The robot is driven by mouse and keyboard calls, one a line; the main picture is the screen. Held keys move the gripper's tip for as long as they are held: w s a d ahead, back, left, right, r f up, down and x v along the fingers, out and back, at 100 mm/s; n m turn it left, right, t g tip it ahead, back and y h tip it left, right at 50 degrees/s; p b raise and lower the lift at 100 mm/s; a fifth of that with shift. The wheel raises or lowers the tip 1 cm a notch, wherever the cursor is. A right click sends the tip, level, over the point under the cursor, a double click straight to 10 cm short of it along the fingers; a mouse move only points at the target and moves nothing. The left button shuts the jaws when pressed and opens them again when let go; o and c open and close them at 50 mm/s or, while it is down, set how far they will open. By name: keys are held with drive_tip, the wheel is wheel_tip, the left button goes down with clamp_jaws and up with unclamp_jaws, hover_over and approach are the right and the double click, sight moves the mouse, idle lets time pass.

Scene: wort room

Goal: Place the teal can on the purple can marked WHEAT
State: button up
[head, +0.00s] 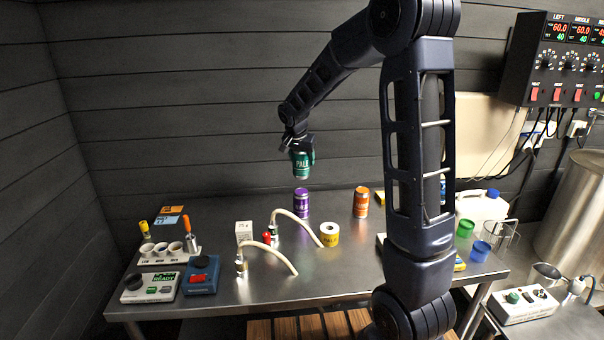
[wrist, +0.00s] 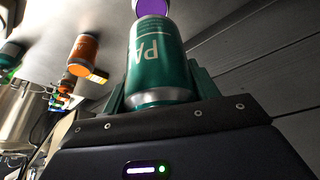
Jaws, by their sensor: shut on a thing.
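The teal can (head: 301,165) is held in my gripper (head: 298,152) above the table in the head view. The wrist view shows the teal can (wrist: 157,62) upside down in the picture, with part of its label reading "PA", between the jaws of my gripper (wrist: 160,88). The purple can (head: 302,203) stands upright on the table below the teal can, with a clear gap between them. Its lettering is too small to read. The purple can's top (wrist: 151,7) shows just past the teal can in the wrist view.
An orange can (head: 361,202) stands right of the purple can. A yellow tape roll (head: 329,235), hoses (head: 300,226) and a white box (head: 244,232) lie in front. A scale (head: 150,287) and a blue device (head: 201,276) are at left; a white jug (head: 480,209) is at right.

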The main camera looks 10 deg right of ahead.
sight(302, 172)
drive_tip(key=shift+f, duration=2.95)
drive_tip(key=shift+f, duration=0.15)
drive_tip(key=o, duration=1.2)
